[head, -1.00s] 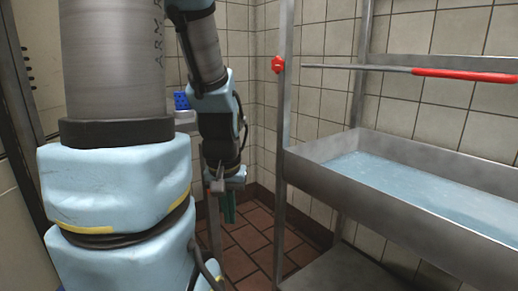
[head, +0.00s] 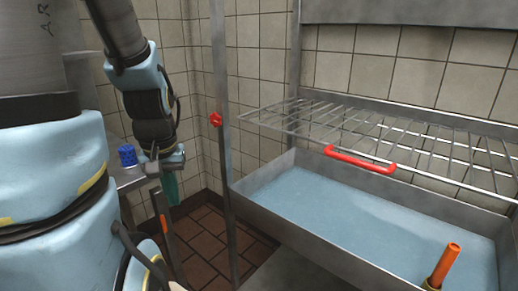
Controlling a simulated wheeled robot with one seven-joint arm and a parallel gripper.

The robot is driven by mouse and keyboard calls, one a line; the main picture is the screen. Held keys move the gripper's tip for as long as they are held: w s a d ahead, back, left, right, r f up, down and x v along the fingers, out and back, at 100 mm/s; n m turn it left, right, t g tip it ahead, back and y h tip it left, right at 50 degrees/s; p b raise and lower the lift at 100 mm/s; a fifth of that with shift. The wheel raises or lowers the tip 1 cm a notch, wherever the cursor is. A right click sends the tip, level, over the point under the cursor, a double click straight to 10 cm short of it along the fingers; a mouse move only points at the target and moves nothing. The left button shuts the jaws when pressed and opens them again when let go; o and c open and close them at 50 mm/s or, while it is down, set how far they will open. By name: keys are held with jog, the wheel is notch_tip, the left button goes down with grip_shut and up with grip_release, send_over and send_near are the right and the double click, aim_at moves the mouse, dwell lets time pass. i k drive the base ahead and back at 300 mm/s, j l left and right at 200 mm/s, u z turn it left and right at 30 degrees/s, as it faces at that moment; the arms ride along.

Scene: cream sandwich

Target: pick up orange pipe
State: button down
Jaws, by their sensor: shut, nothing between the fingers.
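An orange pipe (head: 446,262) shows at the lower right of the head view. It stands tilted, its top leaning right, over the near side of the water-filled metal basin (head: 277,224). Its lower end runs into a yellowish sleeve or holder near the bottom edge, and what lies below is cut off. My gripper (head: 170,188) hangs at the left, beside the basin's left post and well away from the pipe. Its greenish fingers point down, shut and empty.
A metal post (head: 222,130) with a red knob (head: 216,119) stands between my gripper and the basin. A blue object (head: 127,155) sits on a metal surface at left.

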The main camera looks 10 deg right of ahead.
aim_at(452, 251)
jog(key=k+l+u, duration=0.25)
jog(key=k, duration=0.3)
jog(key=k+l+u, duration=0.2)
jog(key=k+l, duration=0.15)
jog(key=k, duration=0.25)
jog(key=k+l+u, duration=0.25)
jog(key=k, duration=0.3)
jog(key=j, duration=0.1)
